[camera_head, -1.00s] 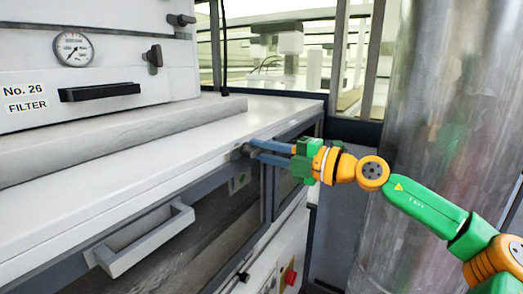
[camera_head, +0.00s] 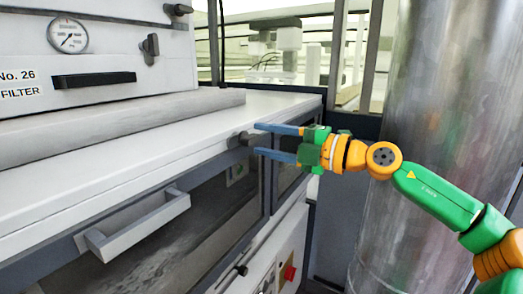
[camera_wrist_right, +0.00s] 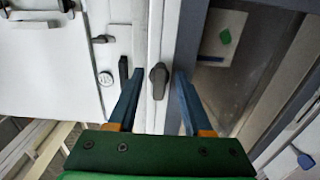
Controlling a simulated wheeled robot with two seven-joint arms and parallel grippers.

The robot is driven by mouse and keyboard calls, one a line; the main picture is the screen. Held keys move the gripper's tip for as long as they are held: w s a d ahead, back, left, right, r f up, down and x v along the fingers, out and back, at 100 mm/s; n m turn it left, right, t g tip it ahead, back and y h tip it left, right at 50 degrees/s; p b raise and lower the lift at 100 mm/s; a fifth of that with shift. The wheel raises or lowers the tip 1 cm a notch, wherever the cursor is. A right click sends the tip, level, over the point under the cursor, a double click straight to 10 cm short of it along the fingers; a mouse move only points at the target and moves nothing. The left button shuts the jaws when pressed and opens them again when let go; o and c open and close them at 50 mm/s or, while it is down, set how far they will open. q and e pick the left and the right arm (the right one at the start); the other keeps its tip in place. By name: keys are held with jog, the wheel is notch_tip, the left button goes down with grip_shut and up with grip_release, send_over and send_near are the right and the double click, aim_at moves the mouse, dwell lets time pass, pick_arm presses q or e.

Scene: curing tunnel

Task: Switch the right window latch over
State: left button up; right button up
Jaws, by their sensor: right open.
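In the right wrist view the latch (camera_wrist_right: 159,80) is a dark, rounded lever, lying lengthwise between the two blue fingers with gaps on both sides. My right gripper (camera_head: 257,139) comes in from the right, its two blue fingers well apart with their tips close to the latch. It also shows in the right wrist view (camera_wrist_right: 157,82). It is open and holds nothing. My left gripper is not in view.
A white filter cabinet with a gauge (camera_head: 68,35) stands on the worktop (camera_head: 130,165). A grey pull handle (camera_head: 135,226) sticks out below. A black knob (camera_head: 242,270) and red button (camera_head: 289,273) sit lower. A shiny metal column (camera_head: 425,90) stands behind my right arm.

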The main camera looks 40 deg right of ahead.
pick_arm(q)
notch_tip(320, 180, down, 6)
jog(key=b, duration=0.4)
pick_arm(e)
jog(key=v, duration=0.6)
jog(key=shift+w, duration=0.1)
jog(key=shift+f, duration=0.1)
